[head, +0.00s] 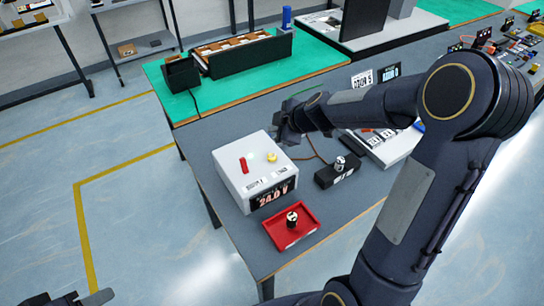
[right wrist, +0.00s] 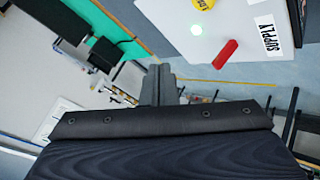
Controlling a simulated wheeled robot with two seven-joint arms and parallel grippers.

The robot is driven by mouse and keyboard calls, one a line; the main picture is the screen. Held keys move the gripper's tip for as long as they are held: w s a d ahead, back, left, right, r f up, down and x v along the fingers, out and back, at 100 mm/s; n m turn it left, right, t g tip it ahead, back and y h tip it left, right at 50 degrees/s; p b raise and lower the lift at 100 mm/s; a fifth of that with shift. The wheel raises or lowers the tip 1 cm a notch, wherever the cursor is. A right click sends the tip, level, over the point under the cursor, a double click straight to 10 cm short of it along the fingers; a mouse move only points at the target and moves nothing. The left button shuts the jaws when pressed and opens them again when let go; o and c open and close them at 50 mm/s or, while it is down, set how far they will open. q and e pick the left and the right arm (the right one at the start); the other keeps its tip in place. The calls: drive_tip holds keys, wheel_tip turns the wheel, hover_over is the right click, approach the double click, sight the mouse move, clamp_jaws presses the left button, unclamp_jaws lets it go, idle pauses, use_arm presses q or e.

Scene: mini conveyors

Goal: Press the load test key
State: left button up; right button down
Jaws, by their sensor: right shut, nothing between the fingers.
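The white supply box (head: 230,178) stands on the grey table with a lit 24.0 V display on its front. On its top are a red bar-shaped part (head: 243,165) and a round yellow key (head: 272,157); I cannot read which is marked load test. My right gripper (head: 285,122) is by the box's far right corner, shut and empty. In the right wrist view the shut fingers (right wrist: 160,85) are apart from the red part (right wrist: 225,52); the yellow key (right wrist: 203,4) is cut by the top edge.
A red tray (head: 310,222) with a small dark cylinder (head: 292,219) is in front of the box. A black block (head: 328,178) with a metal cylinder stands right of it. A white device (head: 397,150) lies partly behind my right arm. Green-topped benches are behind.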

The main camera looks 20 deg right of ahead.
sight(275, 158)
wheel_tip(275, 158, down, 8)
drive_tip(key=b, duration=0.6)
drive_tip(key=shift+r, duration=0.1)
drive_tip(key=shift+f+b, duration=0.35)
drive_tip(key=shift+b, duration=0.4)
drive_tip(key=shift+f, duration=0.1)
idle(0.9)
drive_tip(key=shift+f+b, duration=0.3)
drive_tip(key=shift+b, duration=0.35)
drive_tip(key=shift+f+b, duration=0.45)
drive_tip(key=shift+b, duration=0.15)
idle(0.4)
drive_tip(key=shift+r, duration=0.1)
drive_tip(key=shift+r+p, duration=0.5)
drive_tip(key=shift+r, duration=0.25)
